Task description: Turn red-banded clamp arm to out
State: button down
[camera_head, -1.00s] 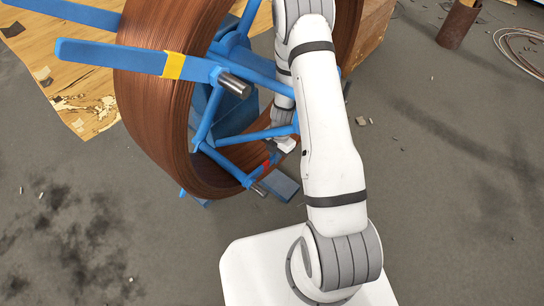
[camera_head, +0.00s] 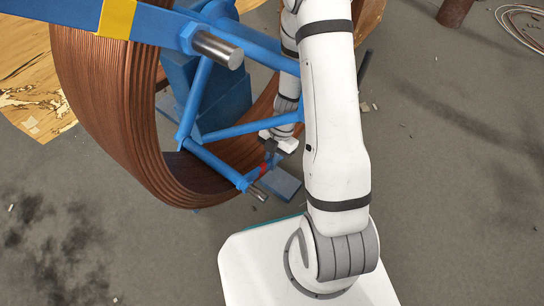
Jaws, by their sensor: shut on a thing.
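The red-banded clamp arm (camera_head: 263,170) shows as a short piece with a red band at the lower end of the blue reel frame, just right of a metal pin (camera_head: 258,193). My gripper (camera_head: 271,150) is at the end of my white arm, at the upper end of this red-banded piece, and is shut on it. The fingers are small and partly dark here. Much of the clamp arm is hidden behind the frame and my gripper.
The large reel of brown coiled pipe (camera_head: 95,110) fills the left, with blue struts (camera_head: 250,131) close to my gripper. A blue base foot (camera_head: 284,184) lies below. A rusty cylinder (camera_head: 456,12) stands at the top right.

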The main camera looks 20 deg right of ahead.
jog(key=c, duration=1.5)
grip_release()
jog(key=shift+r, duration=0.15)
jog(key=p+v, duration=0.3)
jog(key=v, duration=0.4)
jog(key=shift+d+r, duration=0.25)
jog(key=shift+r, duration=0.05)
jog(key=shift+c, duration=0.3)
